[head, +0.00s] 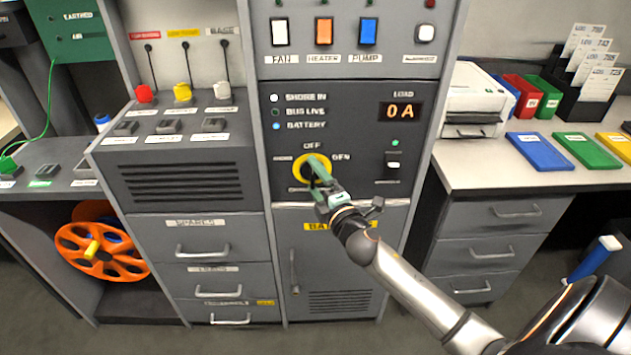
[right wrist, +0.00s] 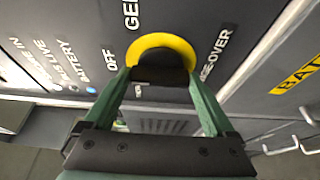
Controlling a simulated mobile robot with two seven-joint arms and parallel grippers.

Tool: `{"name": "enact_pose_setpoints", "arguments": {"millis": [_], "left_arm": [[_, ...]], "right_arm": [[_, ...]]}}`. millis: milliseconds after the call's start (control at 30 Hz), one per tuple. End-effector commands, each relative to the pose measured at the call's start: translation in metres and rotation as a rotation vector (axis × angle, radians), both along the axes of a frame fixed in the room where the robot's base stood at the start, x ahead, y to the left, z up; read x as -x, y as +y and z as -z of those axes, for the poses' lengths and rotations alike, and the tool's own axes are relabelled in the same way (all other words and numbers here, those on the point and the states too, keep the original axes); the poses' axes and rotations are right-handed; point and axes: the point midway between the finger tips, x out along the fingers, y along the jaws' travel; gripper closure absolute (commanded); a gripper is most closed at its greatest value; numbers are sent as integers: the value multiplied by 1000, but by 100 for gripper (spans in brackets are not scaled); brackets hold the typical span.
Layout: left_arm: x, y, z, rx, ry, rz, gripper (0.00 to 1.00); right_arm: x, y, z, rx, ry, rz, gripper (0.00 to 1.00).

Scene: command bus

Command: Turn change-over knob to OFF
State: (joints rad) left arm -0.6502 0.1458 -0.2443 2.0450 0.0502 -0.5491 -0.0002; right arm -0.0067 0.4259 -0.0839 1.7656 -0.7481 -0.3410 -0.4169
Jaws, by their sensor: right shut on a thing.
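The change-over knob (head: 308,172) is black on a round yellow plate, low on the grey power panel (head: 345,100). OFF is printed above it, GEN to its right and a partly hidden label to its left. My right gripper (head: 317,171) reaches it from the lower right. In the right wrist view the two green fingers of the gripper (right wrist: 160,78) lie on either side of the black knob (right wrist: 160,66), shut on it. The gripper hides part of the knob, so I cannot tell which label it points to. My left gripper is not in view.
A load display (head: 401,111) reads 0 A. A small switch (head: 393,164) sits right of the knob. Fan, heater and pump switches are above. Below is a cabinet door with a handle (head: 294,272). A counter (head: 465,165) with a printer stands right.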

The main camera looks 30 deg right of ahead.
Motion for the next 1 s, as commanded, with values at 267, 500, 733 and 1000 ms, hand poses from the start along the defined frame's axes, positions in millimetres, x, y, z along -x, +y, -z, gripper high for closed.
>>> {"name": "enact_pose_setpoints", "arguments": {"millis": [267, 500, 733, 1000], "left_arm": [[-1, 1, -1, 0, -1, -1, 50], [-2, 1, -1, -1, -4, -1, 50], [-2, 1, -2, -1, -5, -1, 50], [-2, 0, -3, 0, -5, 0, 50]], "right_arm": [[0, 0, 0, -3, 1, 2, 8], [0, 0, 0, -1, 1, 1, 0], [9, 2, 0, -1, 2, 0, 0], [53, 8, 1, -3, 4, 1, 0]]}}
